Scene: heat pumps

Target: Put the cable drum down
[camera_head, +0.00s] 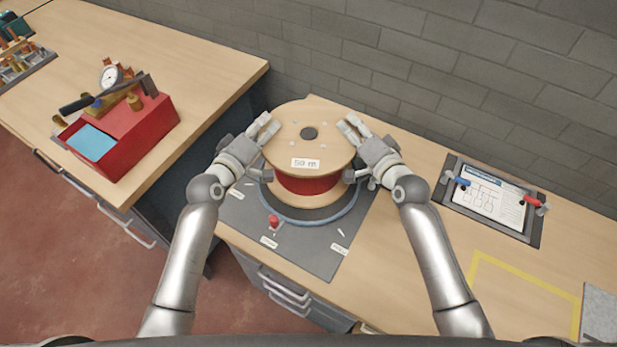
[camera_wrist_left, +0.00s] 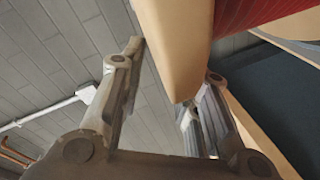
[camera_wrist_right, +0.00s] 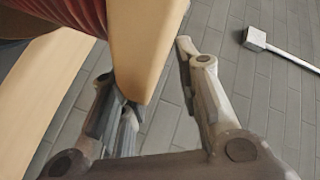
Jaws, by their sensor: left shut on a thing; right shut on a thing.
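The cable drum (camera_head: 325,150) has pale wooden flanges, a dark centre hole, a "50 m" label and red cable (camera_head: 305,186) between the flanges. It is upright over a round blue-grey ring (camera_head: 322,217) on a dark grey mat (camera_head: 310,255). I cannot tell whether its lower flange touches the ring. My left gripper (camera_head: 263,150) is shut on the upper flange at its left side; the wooden rim shows between the fingers in the left wrist view (camera_wrist_left: 175,70). My right gripper (camera_head: 355,150) is shut on the right side, as the right wrist view (camera_wrist_right: 150,70) shows.
A red knob (camera_head: 273,221) and small labels sit on the mat near the ring's front left. A clipboard (camera_head: 490,200) lies to the right, near a yellow taped outline (camera_head: 525,268). A red box (camera_head: 135,130) with a gauge stands on the left bench. A block wall (camera_head: 420,70) rises behind.

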